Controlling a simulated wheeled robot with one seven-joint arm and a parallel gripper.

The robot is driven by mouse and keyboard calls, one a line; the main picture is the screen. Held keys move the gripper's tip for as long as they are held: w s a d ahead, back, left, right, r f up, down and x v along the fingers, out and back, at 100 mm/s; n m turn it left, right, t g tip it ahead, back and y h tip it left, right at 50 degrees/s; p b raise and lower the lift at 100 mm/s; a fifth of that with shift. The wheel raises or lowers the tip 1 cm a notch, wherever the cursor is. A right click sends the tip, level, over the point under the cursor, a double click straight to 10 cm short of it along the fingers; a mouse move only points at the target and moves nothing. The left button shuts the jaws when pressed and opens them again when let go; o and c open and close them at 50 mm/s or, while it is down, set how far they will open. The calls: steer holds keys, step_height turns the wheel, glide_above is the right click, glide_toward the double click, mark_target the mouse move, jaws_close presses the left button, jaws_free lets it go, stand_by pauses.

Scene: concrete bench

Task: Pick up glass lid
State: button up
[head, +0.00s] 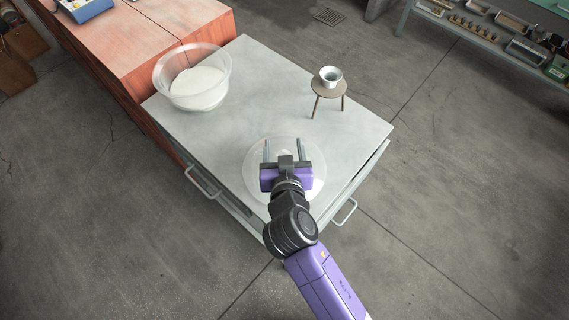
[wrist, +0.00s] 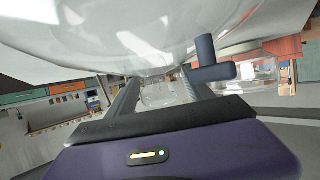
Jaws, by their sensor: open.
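The glass lid (head: 252,167) is a clear round disc lying near the front edge of the grey bench top (head: 225,135). My gripper (head: 284,148) is over the lid and hides its middle. Its two fingers are apart, pointing toward the back of the bench. In the wrist view, clear glass (wrist: 90,40) fills the upper part, close to my gripper (wrist: 158,78). A small clear glass shape shows between the fingers; I cannot tell whether it is the lid's knob. No grip on it shows.
A clear bowl (head: 160,75) with white contents stands at the bench's back left. A small cup (head: 331,74) sits on a little three-legged stand (head: 318,87) at the back right. Bare bench top lies between them. A reddish cabinet (head: 150,70) adjoins on the left.

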jaws_close()
steer(key=shift+r, duration=0.1)
stand_by(1.2)
